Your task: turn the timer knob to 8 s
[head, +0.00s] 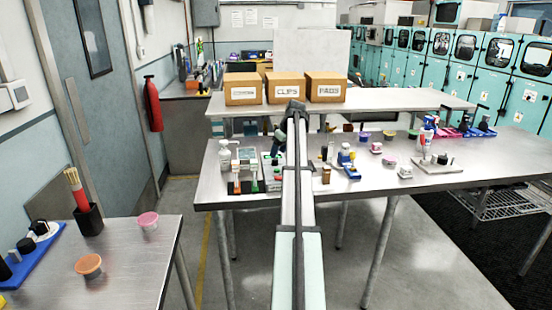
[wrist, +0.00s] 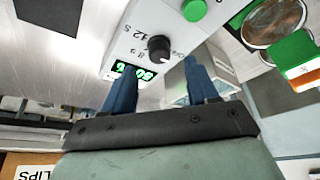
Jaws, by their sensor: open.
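The timer module is a white box (wrist: 124,44) in the wrist view, seen turned round. It carries a black round knob (wrist: 158,48), a lit green display (wrist: 132,72) and a green button (wrist: 194,10). Printed marks by the knob include "12 S" and a smaller one that looks like "8 s". I cannot make out where the knob points or read the display surely. My gripper (wrist: 160,70) is open, its blue fingers apart, with the knob ahead between and beyond the tips; no contact shows. In the head view my gripper (head: 279,141) hangs over the module (head: 271,176), which my arm partly hides.
A dark-based rack (head: 243,187) with orange and green items stands just left of the module. A bottle (head: 225,156) is behind it. Small jars and blocks lie to the right on the metal table (head: 300,205). Cardboard boxes (head: 285,87) stand on the back table.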

